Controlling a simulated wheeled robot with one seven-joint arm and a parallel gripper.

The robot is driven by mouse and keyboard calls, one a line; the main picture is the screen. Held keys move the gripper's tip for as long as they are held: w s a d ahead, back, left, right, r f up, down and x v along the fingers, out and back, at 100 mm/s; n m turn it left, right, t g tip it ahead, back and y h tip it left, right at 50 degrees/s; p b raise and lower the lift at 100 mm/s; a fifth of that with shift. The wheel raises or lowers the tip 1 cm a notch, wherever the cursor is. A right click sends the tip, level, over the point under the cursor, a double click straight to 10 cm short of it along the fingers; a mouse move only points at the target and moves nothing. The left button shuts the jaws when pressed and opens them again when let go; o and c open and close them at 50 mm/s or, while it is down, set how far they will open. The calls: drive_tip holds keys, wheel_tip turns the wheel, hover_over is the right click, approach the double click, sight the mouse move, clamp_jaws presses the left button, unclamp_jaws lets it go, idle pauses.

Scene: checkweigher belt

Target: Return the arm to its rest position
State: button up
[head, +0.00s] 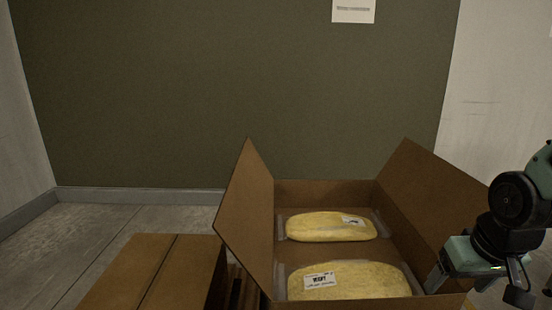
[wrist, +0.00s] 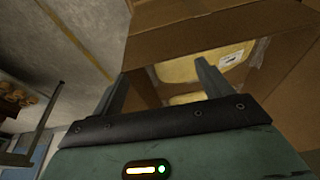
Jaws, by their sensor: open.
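My gripper (head: 437,277) is at the right of the head view, by the right flap of the open cardboard box (head: 325,191). In the wrist view my gripper (wrist: 160,88) shows two fingers spread apart with nothing held between them. The box holds two yellow bagged packs with white labels. The far pack (head: 330,226) lies behind the near pack (head: 350,281). Both packs lie flat inside. Part of the box and yellow packing also shows beyond the fingers in the wrist view (wrist: 190,72).
A closed cardboard box (head: 125,275) stands at the lower left, beside the open box's left flap (head: 247,215). The right flap (head: 430,190) leans outward near my gripper. Grey floor (head: 60,235) is clear at the far left. A dark green wall (head: 230,90) stands behind.

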drive_tip(key=s+a+f+n+g+b, duration=0.2)
drive_tip(key=s+a+f+n+b, duration=0.25)
drive_tip(key=s+a, duration=0.4)
drive_tip(key=s+a+f+n+g+b, duration=0.1)
drive_tip(key=s+a+f+n+b, duration=0.3)
drive_tip(key=s+a+b, duration=0.4)
wheel_tip(320, 180, up, 30)
drive_tip(key=w+a+p, duration=0.1)
drive_tip(key=p, duration=3)
drive_tip(key=shift+w+a+f+y, duration=0.15)
drive_tip(key=shift+w+y, duration=0.15)
drive_tip(key=shift+m, duration=0.25)
